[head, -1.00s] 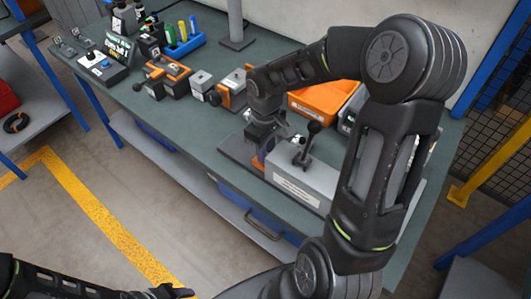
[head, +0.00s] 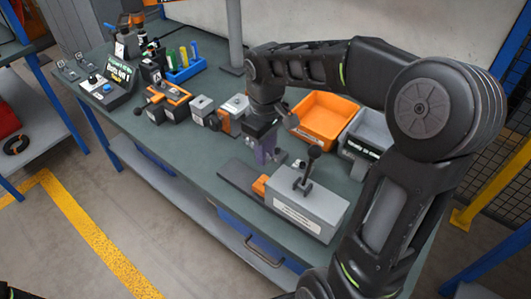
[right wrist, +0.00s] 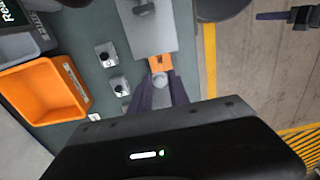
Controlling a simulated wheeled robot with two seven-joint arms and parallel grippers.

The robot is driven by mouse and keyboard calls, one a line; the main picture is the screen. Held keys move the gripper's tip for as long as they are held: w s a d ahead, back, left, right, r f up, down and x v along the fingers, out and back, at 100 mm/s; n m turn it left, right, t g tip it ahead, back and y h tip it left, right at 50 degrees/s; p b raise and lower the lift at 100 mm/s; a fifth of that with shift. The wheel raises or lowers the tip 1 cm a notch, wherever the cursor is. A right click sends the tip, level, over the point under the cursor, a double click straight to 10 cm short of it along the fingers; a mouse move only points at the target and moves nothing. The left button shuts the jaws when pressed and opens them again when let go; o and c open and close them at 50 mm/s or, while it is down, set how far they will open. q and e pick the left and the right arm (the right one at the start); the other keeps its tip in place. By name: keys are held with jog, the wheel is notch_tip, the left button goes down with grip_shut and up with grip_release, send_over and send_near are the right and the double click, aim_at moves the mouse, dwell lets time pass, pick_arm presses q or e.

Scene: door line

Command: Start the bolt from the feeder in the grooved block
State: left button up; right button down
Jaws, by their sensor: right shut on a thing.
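The feeder (head: 302,207) is a grey box with a black-knobbed lever on top, a white label and an orange piece (head: 260,185) at its left end. My right gripper (head: 266,152) is just behind and above that end. In the right wrist view its purple-grey fingers are shut on a round grey thing, which looks like the bolt (right wrist: 160,80), close to the orange piece (right wrist: 160,63). The bolt's shank is hidden. I cannot tell which block is the grooved one. A dark shape, perhaps my left gripper (right wrist: 290,16), shows in the right wrist view, its jaws unclear.
Two small grey blocks (right wrist: 105,54) (right wrist: 119,85) stand beside the feeder. An orange bin (head: 323,118) and a grey bin (head: 368,140) stand behind it. Orange and grey fixtures (head: 165,102) (head: 202,108) stand to the left. The front left of the green tabletop (head: 185,150) is clear.

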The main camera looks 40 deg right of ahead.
dwell(0.3)
jog(key=w+a+m, duration=0.3)
jog(key=w+a, duration=0.7)
jog(key=a, duration=0.2)
jog(key=shift+w+a, duration=0.25)
jog(key=shift+w, duration=0.15)
